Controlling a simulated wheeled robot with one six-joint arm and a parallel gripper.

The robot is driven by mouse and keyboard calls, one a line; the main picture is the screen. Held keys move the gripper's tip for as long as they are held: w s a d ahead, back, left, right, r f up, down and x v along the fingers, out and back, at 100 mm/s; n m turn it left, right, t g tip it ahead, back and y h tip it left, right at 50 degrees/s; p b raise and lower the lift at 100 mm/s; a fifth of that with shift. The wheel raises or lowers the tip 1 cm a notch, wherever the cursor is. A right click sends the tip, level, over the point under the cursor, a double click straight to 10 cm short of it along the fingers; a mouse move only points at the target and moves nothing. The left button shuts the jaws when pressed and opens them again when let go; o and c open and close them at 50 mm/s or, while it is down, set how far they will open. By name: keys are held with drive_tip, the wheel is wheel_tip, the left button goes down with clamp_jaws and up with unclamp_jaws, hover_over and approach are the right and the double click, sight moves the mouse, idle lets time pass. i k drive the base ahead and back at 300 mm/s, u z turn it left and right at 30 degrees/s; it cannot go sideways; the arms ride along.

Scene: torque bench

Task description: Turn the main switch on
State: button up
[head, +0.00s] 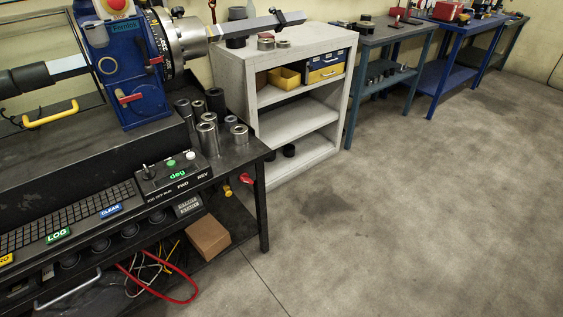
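A black bench (255,152) on the left carries a blue torque machine (118,70) with a red mushroom button (117,4) on a yellow base at its top. A control box (172,178) at the bench's right end has a green "deg" display, a dark knob (148,172), a green button (171,163) and a white button (190,155). A small red handle (246,178) and a yellow part (228,190) stick out below the bench's right edge. No part is clearly labelled as the main switch, and I cannot read any switch's position. My gripper is not in view.
Several metal sockets (207,135) stand behind the control box. A bar (255,25) juts right from the machine's chuck. A cardboard box (208,238) and a red cable (175,298) lie on the lower shelf. Grey shelving (230,68) stands beyond; the concrete floor (420,210) at right is clear.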

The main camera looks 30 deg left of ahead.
sight(244, 177)
drive_tip(key=u, duration=0.05)
drive_tip(key=i, duration=0.9)
drive_tip(key=u, duration=0.95)
drive_tip(key=i, duration=0.7)
drive_tip(key=u, duration=1)
drive_tip(key=i, duration=0.3)
drive_tip(key=u, duration=0.2)
drive_tip(key=k, duration=1.25)
